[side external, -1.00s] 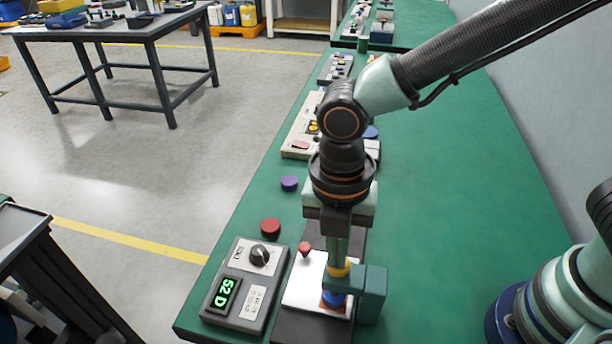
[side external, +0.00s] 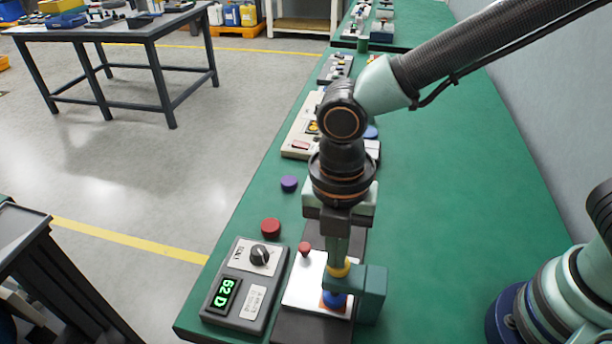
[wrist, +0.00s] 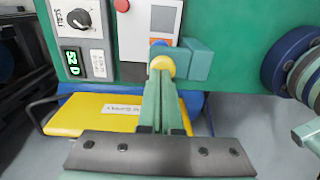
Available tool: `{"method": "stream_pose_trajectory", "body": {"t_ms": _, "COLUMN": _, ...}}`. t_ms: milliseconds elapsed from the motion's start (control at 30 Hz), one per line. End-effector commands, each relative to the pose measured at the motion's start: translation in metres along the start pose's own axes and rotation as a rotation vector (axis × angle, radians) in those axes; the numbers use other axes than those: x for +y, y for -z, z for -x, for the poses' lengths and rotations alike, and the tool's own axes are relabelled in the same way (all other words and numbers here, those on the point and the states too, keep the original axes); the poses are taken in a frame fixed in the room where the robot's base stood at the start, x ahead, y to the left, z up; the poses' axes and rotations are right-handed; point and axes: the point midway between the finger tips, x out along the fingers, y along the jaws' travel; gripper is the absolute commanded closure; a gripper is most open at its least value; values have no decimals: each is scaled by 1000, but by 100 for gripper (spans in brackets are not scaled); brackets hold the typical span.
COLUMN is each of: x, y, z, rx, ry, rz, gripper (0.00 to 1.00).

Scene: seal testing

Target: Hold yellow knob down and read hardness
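The yellow knob (side external: 340,267) sits on the green tester stand (side external: 371,294), above a blue part (side external: 334,300) over the orange sample. My gripper (side external: 338,256) points straight down, with its narrow fingers together and their tips at the top of the knob. The wrist view shows the fingertips (wrist: 160,72) against the yellow knob (wrist: 162,64); exact contact is hard to judge. The grey readout box (side external: 244,285) is left of the stand. The box has a black dial (side external: 260,254) marked SCALE.
A small red knob (side external: 304,248) stands on the white plate left of the fingers. Red (side external: 270,227) and purple (side external: 289,183) discs lie on the green bench (side external: 440,200). A yellow tray (wrist: 85,115) shows in the wrist view. The bench right of the stand is clear.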

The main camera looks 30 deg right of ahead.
Motion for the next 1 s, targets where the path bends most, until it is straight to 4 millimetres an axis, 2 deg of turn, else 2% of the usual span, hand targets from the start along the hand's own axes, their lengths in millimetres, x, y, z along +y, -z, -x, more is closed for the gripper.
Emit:
{"method": "stream_pose_trajectory", "body": {"t_ms": 33, "x": -3, "y": -1, "z": -13, "rx": 0, "ry": 9, "rz": -2, "gripper": 100}}
{"method": "stream_pose_trajectory", "body": {"t_ms": 167, "x": -2, "y": -1, "z": -5, "rx": 0, "ry": 6, "rz": -2, "gripper": 100}}
{"method": "stream_pose_trajectory", "body": {"t_ms": 267, "x": -1, "y": 0, "z": 10, "rx": 0, "ry": 2, "rz": -2, "gripper": 100}}
{"method": "stream_pose_trajectory", "body": {"t_ms": 700, "x": 1, "y": 4, "z": 106, "rx": 0, "ry": -5, "rz": 0, "gripper": 100}}
{"method": "stream_pose_trajectory", "body": {"t_ms": 833, "x": 1, "y": 4, "z": 125, "rx": 0, "ry": -3, "rz": 0, "gripper": 100}}
{"method": "stream_pose_trajectory", "body": {"t_ms": 1000, "x": 0, "y": 5, "z": 138, "rx": 0, "ry": -3, "rz": 0, "gripper": 100}}
